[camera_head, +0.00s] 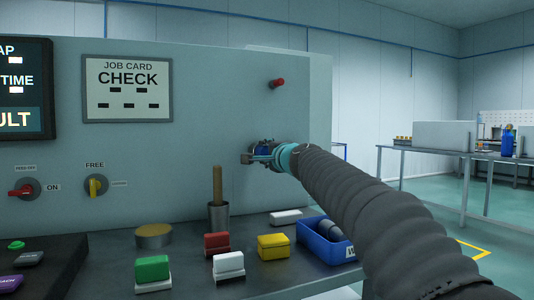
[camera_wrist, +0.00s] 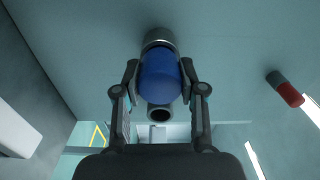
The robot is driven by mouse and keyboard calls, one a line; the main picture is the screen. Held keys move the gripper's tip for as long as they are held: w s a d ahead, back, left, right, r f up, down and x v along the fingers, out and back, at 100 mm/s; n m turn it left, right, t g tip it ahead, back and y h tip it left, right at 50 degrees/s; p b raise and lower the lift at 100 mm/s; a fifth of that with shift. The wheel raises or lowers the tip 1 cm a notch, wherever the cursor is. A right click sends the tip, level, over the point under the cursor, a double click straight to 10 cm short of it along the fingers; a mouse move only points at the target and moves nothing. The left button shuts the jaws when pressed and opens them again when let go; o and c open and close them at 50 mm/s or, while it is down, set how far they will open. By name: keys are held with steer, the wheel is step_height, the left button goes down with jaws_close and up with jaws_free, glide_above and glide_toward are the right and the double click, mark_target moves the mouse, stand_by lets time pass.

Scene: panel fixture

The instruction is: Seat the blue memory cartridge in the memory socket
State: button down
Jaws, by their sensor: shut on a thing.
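The blue memory cartridge (camera_wrist: 160,76) is between the two fingers of my gripper (camera_wrist: 160,82) in the wrist view, and my gripper is shut on it. In the head view the blue cartridge (camera_head: 262,150) is partly covered by my gripper (camera_head: 264,154), close to the panel face. A grey metal collar (camera_wrist: 158,38), which looks like the memory socket, meets the far end of the cartridge in the wrist view. It also shows at the panel (camera_head: 246,159). I cannot tell how deep the cartridge sits in it. A grey hollow ring (camera_wrist: 159,113) shows below the cartridge.
A red-tipped peg (camera_head: 277,84) sticks out of the panel (camera_head: 220,90) above my gripper. Below, the bench holds a blue bin (camera_head: 322,245), several coloured blocks, and a metal cup (camera_head: 219,218) with a wooden handle. Red (camera_head: 24,190) and yellow (camera_head: 95,186) knobs are at left.

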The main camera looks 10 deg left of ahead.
steer(key=shift+w+a, duration=0.25)
steer(key=shift+w, duration=0.15)
steer(key=c, duration=0.6)
jaws_free()
